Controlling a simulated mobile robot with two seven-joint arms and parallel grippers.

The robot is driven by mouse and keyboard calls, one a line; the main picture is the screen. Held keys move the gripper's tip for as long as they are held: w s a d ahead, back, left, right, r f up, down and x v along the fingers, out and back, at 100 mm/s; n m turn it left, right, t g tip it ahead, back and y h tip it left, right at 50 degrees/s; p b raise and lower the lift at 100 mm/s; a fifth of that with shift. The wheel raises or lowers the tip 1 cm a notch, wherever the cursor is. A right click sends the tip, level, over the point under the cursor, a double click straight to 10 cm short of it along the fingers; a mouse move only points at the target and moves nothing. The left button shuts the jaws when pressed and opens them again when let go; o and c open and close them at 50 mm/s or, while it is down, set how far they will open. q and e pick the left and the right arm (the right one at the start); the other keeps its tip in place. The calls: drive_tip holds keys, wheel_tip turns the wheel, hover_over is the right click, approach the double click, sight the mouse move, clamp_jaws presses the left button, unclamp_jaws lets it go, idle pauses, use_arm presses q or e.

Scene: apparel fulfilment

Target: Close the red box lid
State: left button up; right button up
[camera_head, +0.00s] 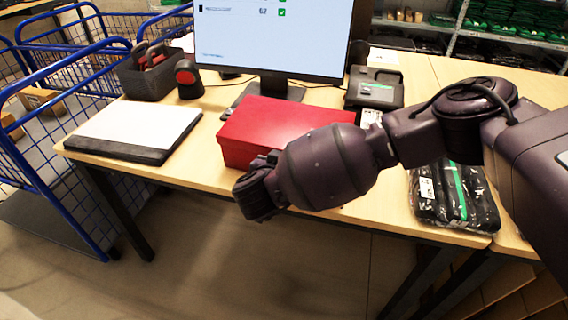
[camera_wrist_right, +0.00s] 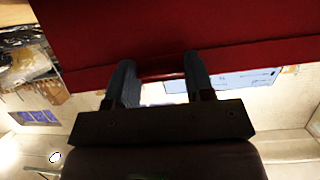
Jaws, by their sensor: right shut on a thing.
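The red box (camera_head: 275,121) sits on the wooden table in front of the monitor. Its red lid covers the top and looks flat or nearly so; my right arm hides much of the front, so I cannot tell whether a gap is left. My right gripper (camera_head: 256,192) is at the box's near side, with its fingertips hidden behind the wrist in the head view. In the right wrist view the two fingers of the gripper (camera_wrist_right: 160,68) reach the edge of the red lid (camera_wrist_right: 180,30) and are shut on it. My left gripper is not in view.
A white-topped dark flat case (camera_head: 135,128) lies to the left. A dark caddy (camera_head: 150,75) and the monitor (camera_head: 275,40) stand behind. A black device (camera_head: 374,90) and bagged dark garments (camera_head: 453,195) lie to the right. A blue wire cart (camera_head: 50,130) stands at the left.

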drive_tip(key=o, duration=0.9)
drive_tip(key=shift+s+d+f, duration=0.15)
drive_tip(key=shift+d+f, duration=0.05)
drive_tip(key=shift+f, duration=0.5)
drive_tip(key=o, duration=0.4)
drive_tip(key=shift+w+f, duration=0.1)
drive_tip(key=shift+w, duration=0.2)
drive_tip(key=shift+s+a+r, duration=0.1)
drive_tip(key=shift+s+r, duration=0.05)
drive_tip(key=shift+r, duration=0.2)
drive_tip(key=shift+s+a+r+p, duration=0.2)
drive_tip(key=shift+s+r+p, duration=0.1)
drive_tip(key=shift+s, duration=0.1)
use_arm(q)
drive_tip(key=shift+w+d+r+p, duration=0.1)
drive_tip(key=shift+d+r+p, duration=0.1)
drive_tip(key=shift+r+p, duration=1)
use_arm(e)
drive_tip(key=v, duration=0.9)
drive_tip(key=shift+s+a, duration=0.1)
drive_tip(key=shift+s, duration=0.3)
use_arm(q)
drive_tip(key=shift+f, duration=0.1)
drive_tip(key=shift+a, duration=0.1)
